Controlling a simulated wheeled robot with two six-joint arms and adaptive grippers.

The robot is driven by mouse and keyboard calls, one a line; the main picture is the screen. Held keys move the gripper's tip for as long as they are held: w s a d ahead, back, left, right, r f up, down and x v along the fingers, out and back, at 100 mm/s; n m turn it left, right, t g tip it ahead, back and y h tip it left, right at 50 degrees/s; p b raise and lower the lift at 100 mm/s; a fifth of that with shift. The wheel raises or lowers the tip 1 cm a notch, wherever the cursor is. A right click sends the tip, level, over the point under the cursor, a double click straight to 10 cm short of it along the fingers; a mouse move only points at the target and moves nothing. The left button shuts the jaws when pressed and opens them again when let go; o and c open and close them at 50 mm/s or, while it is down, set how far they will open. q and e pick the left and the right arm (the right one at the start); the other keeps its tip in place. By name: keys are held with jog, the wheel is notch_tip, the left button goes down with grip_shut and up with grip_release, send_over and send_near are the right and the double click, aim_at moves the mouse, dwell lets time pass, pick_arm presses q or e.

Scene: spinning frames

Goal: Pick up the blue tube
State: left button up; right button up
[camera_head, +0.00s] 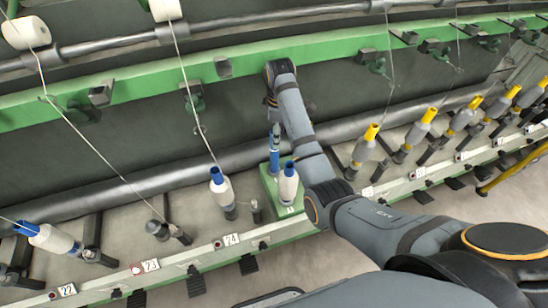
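The blue tube (274,148) is slim and stands roughly upright at the back of a small green tray (270,192). My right arm comes in from the right, bends and reaches up over the rail. Its gripper (272,112) hangs at the upper end of the tube, partly hidden behind my own arm link. Whether its fingers are open or closed on the tube cannot be made out. A white yarn bobbin with a blue top (288,184) stands in front of the tube on the same tray. My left gripper is not in view.
Blue-topped bobbins (221,188) and (48,238) stand on the spindle rail left of the tray. Several yellow-topped bobbins (364,146) line the right. Threads run down from white spools (26,33). A green beam (130,84) crosses behind. The floor in front is clear.

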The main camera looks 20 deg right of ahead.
aim_at(274, 153)
jog(key=f+b, duration=0.1)
jog(key=f, duration=0.1)
jog(key=a+f+b, duration=0.1)
jog(key=f+b, duration=0.1)
jog(key=f, duration=0.1)
jog(key=shift+w+a, duration=0.15)
jog(key=shift+a, duration=0.05)
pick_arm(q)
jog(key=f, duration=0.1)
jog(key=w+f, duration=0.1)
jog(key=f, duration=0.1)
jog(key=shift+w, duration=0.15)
pick_arm(e)
jog(key=shift+d, duration=0.1)
jog(key=shift+c, duration=0.2)
jog(key=shift+c, duration=1.1)
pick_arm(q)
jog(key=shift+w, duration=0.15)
pick_arm(e)
grip_shut()
